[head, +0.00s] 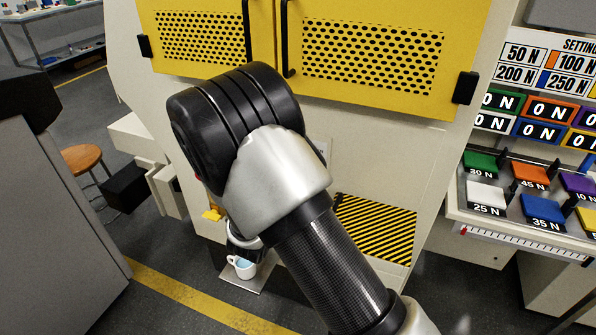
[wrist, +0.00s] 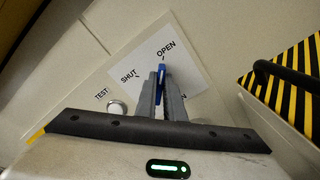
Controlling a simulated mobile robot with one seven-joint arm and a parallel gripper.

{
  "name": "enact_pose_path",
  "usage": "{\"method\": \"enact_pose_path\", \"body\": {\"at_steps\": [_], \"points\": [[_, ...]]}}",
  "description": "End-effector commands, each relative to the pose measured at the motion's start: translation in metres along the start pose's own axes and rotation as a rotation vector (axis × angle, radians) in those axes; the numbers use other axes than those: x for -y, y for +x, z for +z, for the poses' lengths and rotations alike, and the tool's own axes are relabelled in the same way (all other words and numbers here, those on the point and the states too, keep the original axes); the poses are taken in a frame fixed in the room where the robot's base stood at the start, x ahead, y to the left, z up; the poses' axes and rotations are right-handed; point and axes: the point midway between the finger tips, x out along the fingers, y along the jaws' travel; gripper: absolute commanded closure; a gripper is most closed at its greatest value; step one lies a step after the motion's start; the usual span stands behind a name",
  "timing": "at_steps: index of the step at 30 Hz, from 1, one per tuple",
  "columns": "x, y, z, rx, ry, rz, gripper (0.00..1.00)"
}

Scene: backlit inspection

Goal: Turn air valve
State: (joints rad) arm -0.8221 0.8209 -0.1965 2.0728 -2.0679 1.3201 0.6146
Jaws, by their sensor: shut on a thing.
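The air valve's blue handle (wrist: 161,80) shows in the wrist view between my fingers, in front of a white label plate (wrist: 190,66) marked SHUT and OPEN. The handle's visible end points up, just below the word OPEN, with SHUT to its left. My gripper (wrist: 162,92) is shut on the handle, one grey finger on each side. The fingers hide the handle's lower part and its pivot, along with part of another word at the lower right. In the head view my arm covers the valve, and I cannot make out the fingers there.
A round white TEST button (wrist: 117,108) sits left of the fingers. A black bar (wrist: 262,72) and a yellow-black striped panel (wrist: 292,66) lie to the right. In the head view, a white mug (head: 242,267) stands low beside my arm, below yellow perforated doors (head: 370,55).

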Motion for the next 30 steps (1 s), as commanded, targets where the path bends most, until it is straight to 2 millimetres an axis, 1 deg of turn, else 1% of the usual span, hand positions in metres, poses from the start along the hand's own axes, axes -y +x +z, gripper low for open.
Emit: {"method": "enact_pose_path", "body": {"at_steps": [6,17,18,21,30], "points": [[0.0012,-0.0009,-0.0013,-0.003,0.030,-0.002,1.00],[0.0010,-0.0010,-0.0012,-0.004,0.033,-0.002,1.00],[0.0010,-0.0010,-0.0012,-0.004,0.033,-0.002,0.88],[0.0009,-0.0008,-0.0010,-0.003,0.033,-0.002,0.73],[0.0003,-0.0013,-0.0004,-0.002,0.032,-0.001,0.73]]}}
